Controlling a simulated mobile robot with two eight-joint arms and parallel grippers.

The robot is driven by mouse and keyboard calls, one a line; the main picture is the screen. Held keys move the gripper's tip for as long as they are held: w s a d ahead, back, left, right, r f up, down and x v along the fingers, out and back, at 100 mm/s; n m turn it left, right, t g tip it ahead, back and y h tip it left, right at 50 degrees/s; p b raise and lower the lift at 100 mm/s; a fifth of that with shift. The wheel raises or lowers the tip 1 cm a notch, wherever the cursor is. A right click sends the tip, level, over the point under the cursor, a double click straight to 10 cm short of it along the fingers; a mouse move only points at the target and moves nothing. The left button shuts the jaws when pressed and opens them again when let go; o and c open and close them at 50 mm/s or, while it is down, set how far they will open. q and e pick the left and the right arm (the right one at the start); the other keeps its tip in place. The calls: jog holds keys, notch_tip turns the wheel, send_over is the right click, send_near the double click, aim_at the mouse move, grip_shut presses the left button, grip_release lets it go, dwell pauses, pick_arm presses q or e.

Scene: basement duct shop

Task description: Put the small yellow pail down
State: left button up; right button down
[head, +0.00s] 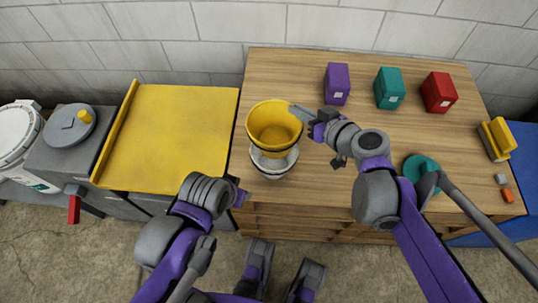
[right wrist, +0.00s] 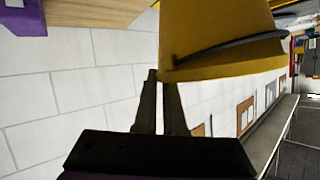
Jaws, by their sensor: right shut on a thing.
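The small yellow pail (head: 274,128) is at the left end of the wooden bench. My right gripper (head: 300,113) is shut on its rim at the right side. In the right wrist view the pail (right wrist: 215,28) fills the top, with a dark handle across it, and the fingertips (right wrist: 163,80) meet its edge. A pale grey-white container (head: 272,163) shows directly below the pail in the head view; I cannot tell whether the pail rests in it or hangs above it. My left gripper (head: 240,192) is low by the bench's left front corner; its jaws are too small to read.
On the wooden bench (head: 330,185) stand a purple box (head: 337,84), a teal box (head: 389,88) and a red box (head: 439,92). A teal round thing (head: 421,167) is partly behind my right arm. A bare yellow-topped surface (head: 175,135) adjoins at left.

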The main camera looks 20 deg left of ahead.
aim_at(275, 134)
jog(key=shift+y, duration=0.3)
notch_tip(275, 134, down, 10)
jog(key=b, duration=0.3)
jog(key=shift+d, duration=0.15)
jog(key=shift+r, duration=0.1)
jog(key=shift+f, duration=0.35)
jog(key=c, duration=1)
grip_release()
jog(key=shift+r, duration=0.2)
